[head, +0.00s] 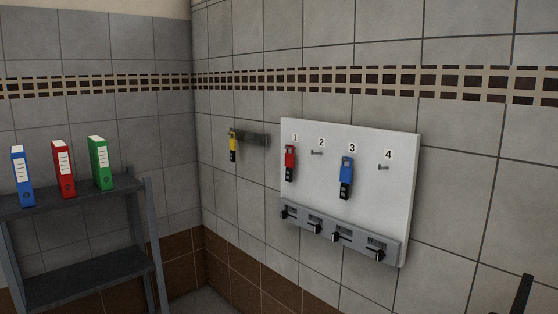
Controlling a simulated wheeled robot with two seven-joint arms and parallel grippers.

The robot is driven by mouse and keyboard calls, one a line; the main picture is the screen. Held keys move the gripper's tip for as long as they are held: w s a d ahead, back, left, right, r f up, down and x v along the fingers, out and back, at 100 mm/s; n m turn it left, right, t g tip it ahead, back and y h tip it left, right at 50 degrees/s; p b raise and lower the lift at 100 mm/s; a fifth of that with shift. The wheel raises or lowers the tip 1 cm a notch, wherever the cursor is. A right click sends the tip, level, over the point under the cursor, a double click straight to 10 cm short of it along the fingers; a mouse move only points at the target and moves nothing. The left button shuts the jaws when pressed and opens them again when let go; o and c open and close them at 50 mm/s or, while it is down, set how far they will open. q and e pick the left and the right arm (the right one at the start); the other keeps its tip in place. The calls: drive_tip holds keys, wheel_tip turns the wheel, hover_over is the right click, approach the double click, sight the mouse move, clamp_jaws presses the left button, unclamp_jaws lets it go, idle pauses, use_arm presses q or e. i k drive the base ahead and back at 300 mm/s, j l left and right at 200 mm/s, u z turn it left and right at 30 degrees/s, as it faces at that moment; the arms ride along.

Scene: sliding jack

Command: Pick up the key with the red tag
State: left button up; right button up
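The key with the red tag (290,162) hangs under number 1 at the left of a white board (370,212) on the tiled wall. Its lower part is black. A key with a blue tag (346,177) hangs under number 3 on the same board. The spots under 2 and 4 show bare hooks. A key with a yellow tag (233,144) hangs on the wall left of the board, by a dark bar. Neither gripper can be made out; a dark piece at the lower right edge is unclear.
A grey strip (322,227) with several black levers runs along the board's bottom. A dark shelf (85,279) at the left holds a blue binder (21,176), a red binder (63,168) and a green binder (100,163). The space before the board looks clear.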

sight(288, 163)
drive_tip(key=i+j+z, duration=0.15)
drive_tip(key=z, duration=0.8)
drive_tip(key=i+j+z, duration=0.2)
drive_tip(key=j+z, duration=0.15)
drive_tip(key=j, duration=0.25)
drive_tip(key=i+j+z, duration=0.1)
drive_tip(key=j+z, duration=0.3)
drive_tip(key=j, duration=0.25)
drive_tip(key=j+z, duration=0.35)
drive_tip(key=j, duration=1.15)
drive_tip(key=k+j+z, duration=0.1)
drive_tip(key=j, duration=0.8)
